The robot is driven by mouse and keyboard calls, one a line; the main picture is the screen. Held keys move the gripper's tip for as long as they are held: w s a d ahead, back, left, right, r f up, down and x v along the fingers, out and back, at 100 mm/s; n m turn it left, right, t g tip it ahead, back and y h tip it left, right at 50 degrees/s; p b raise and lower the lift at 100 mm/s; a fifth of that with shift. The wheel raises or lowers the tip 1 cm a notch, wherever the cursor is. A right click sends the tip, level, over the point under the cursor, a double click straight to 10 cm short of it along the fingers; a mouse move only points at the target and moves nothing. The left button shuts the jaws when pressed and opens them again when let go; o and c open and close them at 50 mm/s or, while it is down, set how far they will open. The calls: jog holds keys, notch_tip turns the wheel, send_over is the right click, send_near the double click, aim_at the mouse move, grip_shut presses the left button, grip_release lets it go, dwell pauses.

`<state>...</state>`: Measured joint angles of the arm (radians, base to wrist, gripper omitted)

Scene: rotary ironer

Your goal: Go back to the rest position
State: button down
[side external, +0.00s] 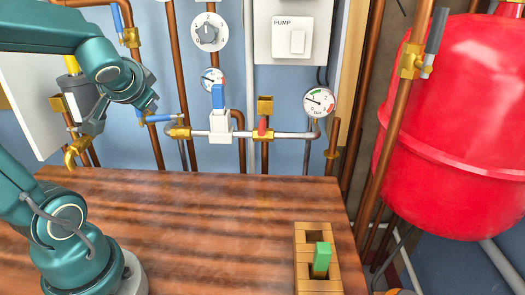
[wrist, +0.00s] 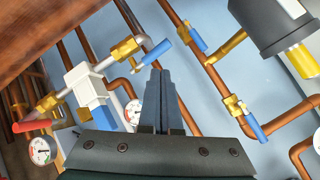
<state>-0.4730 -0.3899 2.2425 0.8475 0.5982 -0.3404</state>
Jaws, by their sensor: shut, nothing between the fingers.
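My gripper (wrist: 161,74) shows in the wrist view with its two dark fingers side by side and shut, and nothing is between them. The fingers point at the blue wall and its pipes. In the side external view my arm is at the upper left, raised above the wooden table (side external: 200,215), with its end near the wall pipes. The gripper is small and partly hidden there. A blue-handled valve (wrist: 157,52) appears beside the fingertips in the wrist view; I cannot tell whether they touch.
A wooden block holder (side external: 303,270) with a green-topped block (side external: 322,257) stands at the table's front right. Pipes, a gauge (side external: 318,101), a dial (side external: 209,31) and a pump switch (side external: 298,42) line the wall. A red tank (side external: 460,130) is at right. The table's middle is clear.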

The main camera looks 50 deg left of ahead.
jog(key=s+d+f+m+h, duration=0.1)
jog(key=s+d+f+h, duration=0.3)
jog(key=d, duration=0.7)
jog(key=s+d+f+m+h, duration=0.15)
jog(key=d+h, duration=0.35)
jog(key=d, duration=0.6)
notch_tip(320, 180, up, 14)
jog(key=n+g+y, duration=0.2)
jog(key=n+y, duration=0.4)
jog(key=n, duration=0.6)
send_over(159, 116)
jog(key=s+d, duration=0.5)
jog(key=d, duration=0.3)
jog(key=x, duration=1.3)
jog(key=shift+w+d+f, duration=0.1)
jog(key=shift+f, duration=0.4)
